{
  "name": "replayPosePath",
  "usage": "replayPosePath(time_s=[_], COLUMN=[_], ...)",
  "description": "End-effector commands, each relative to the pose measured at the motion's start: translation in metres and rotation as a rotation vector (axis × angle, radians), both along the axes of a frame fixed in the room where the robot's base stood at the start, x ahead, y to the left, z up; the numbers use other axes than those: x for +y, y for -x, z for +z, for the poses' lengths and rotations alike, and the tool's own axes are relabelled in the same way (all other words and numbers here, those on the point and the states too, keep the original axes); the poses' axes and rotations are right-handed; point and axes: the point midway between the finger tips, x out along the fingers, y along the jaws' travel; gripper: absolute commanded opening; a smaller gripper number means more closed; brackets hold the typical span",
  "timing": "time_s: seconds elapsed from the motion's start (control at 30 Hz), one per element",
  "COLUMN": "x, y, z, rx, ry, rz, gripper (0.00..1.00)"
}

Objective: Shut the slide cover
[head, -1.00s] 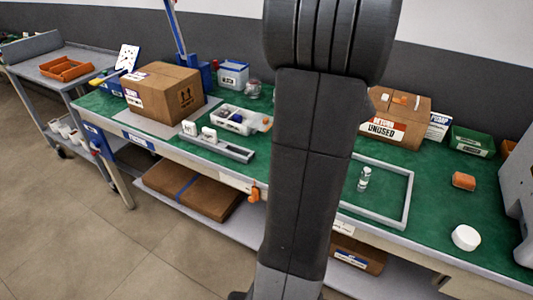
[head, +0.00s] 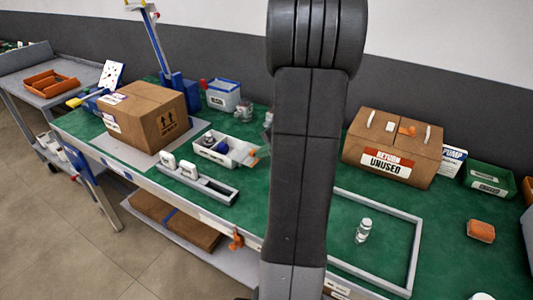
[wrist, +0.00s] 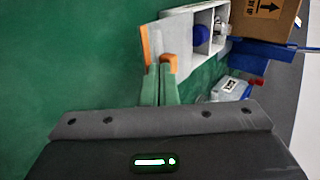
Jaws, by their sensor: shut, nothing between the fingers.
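A white tray (head: 215,151) with compartments stands on the green bench, left of my arm in the head view. Its slide cover (wrist: 178,38) shows in the wrist view as a pale panel over one end, with an orange edge strip and a small orange tab. The compartments (wrist: 203,20) at the other end are uncovered; one holds a blue round item. My gripper (wrist: 160,68) is shut and empty, its fingertips at or just beside the orange tab; contact cannot be told. In the head view my arm hides the gripper.
A cardboard box (head: 145,115) stands left of the tray, and a grey rail with white blocks (head: 196,180) lies in front. A white-blue bin (head: 223,95) stands behind. An "unused" carton (head: 393,150) and a grey frame (head: 416,250) around a vial are to the right.

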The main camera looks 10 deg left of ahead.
Motion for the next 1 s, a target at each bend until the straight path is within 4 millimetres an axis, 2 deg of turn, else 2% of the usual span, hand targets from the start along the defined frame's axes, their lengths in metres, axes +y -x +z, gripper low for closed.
replayPosePath(time_s=[0.17,0.27,0.5,0.7,1.0], x=[0.000,0.007,0.050,0.075,0.078], y=[0.000,-0.003,-0.022,-0.033,-0.034], z=[0.000,-0.001,-0.001,0.000,0.000], rx=[0.000,0.001,0.000,0.000,0.002], ry=[0.000,0.000,0.000,0.000,-0.002], rz=[0.000,0.002,0.007,0.003,0.001], gripper=[0.00,0.00,0.00,0.00,0.00])
